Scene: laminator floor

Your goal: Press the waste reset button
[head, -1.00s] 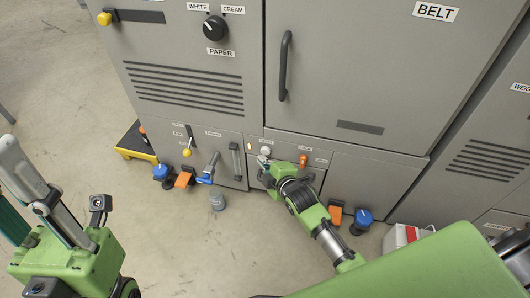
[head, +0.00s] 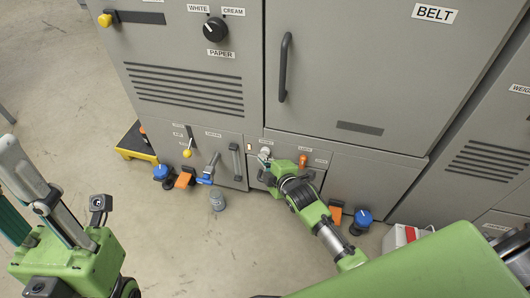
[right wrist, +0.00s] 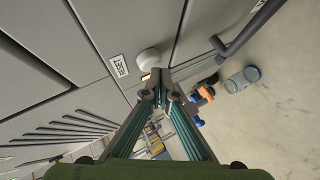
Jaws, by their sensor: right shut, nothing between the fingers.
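A white round button (right wrist: 148,58) sits on the grey machine front beside a label that reads RESET (right wrist: 119,66) in the right wrist view. It also shows in the head view (head: 265,151), low on the machine, where its small label is hard to read. My right gripper (right wrist: 160,78) is shut and empty, with its fingertips just below the button in the wrist view. I cannot tell whether they touch it.
An orange knob (head: 303,161) sits right of the button. A blue-handled valve (head: 206,177) and a yellow-knobbed lever (head: 187,153) are to the left. A red and white box (head: 402,238) stands at right.

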